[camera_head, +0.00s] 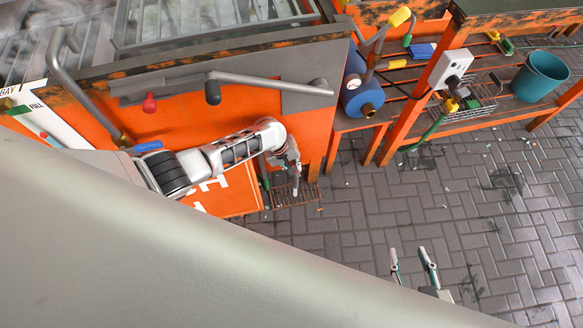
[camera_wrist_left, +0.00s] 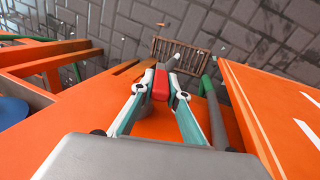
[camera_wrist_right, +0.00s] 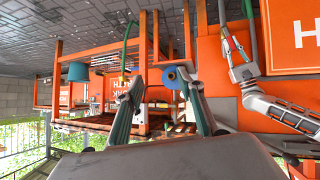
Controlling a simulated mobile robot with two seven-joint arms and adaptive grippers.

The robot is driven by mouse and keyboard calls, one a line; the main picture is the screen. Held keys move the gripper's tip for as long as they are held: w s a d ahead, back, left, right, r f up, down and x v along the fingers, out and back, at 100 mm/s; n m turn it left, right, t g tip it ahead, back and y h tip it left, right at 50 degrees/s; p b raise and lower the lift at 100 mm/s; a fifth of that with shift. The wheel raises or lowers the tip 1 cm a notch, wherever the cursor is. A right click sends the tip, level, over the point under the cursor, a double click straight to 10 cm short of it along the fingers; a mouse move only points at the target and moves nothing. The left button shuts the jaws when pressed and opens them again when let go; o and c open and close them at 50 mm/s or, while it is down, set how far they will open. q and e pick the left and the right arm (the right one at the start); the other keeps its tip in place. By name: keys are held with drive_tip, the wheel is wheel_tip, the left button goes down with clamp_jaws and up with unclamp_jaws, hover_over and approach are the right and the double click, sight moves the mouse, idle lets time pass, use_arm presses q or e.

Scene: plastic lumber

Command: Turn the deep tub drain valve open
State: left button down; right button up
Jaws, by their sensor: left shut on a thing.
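The deep tub drain valve shows best in the left wrist view, as a red handle (camera_wrist_left: 160,84) with a grey spout (camera_wrist_left: 174,62) beyond it, low on the orange tub front (camera_wrist_left: 158,126). My left gripper (camera_wrist_left: 161,80) is shut on the red handle, one finger on each side of it. In the head view my left gripper (camera_head: 291,176) is low by the tub's right corner, and the valve there is mostly hidden by the gripper. My right gripper (camera_head: 410,264) is open and empty above the paved floor, away from the tub. It also shows open in the right wrist view (camera_wrist_right: 160,76).
A rusty floor grate (camera_head: 300,195) lies below the valve. A red knob (camera_head: 150,103) and grey pipes are higher on the tub. A shelf with a teal bucket (camera_head: 540,76) stands right; the paved floor is mostly clear.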

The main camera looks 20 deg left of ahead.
use_arm(q)
drive_tip(key=shift+w+a+r, duration=0.2)
drive_tip(key=shift+w+r, duration=0.45)
drive_tip(key=shift+w, duration=0.2)
drive_tip(key=shift+s+d+p, duration=0.1)
drive_tip(key=shift+p, duration=0.3)
drive_tip(key=shift+s+d+f+g+y, duration=0.3)
drive_tip(key=shift+d+f+g+y, duration=0.1)
drive_tip(key=shift+d+f+y, duration=0.15)
drive_tip(key=shift+s+d+r+y, duration=0.1)
drive_tip(key=shift+d+y, duration=0.05)
drive_tip(key=shift+y, duration=0.1)
use_arm(e)
drive_tip(key=shift+w+f, duration=0.1)
drive_tip(key=shift+f, duration=0.15)
use_arm(q)
drive_tip(key=c, duration=2.1)
unclamp_jaws()
drive_tip(key=shift+o, duration=0.7)
drive_tip(key=shift+s+r, duration=0.1)
use_arm(e)
drive_tip(key=shift+d, duration=0.15)
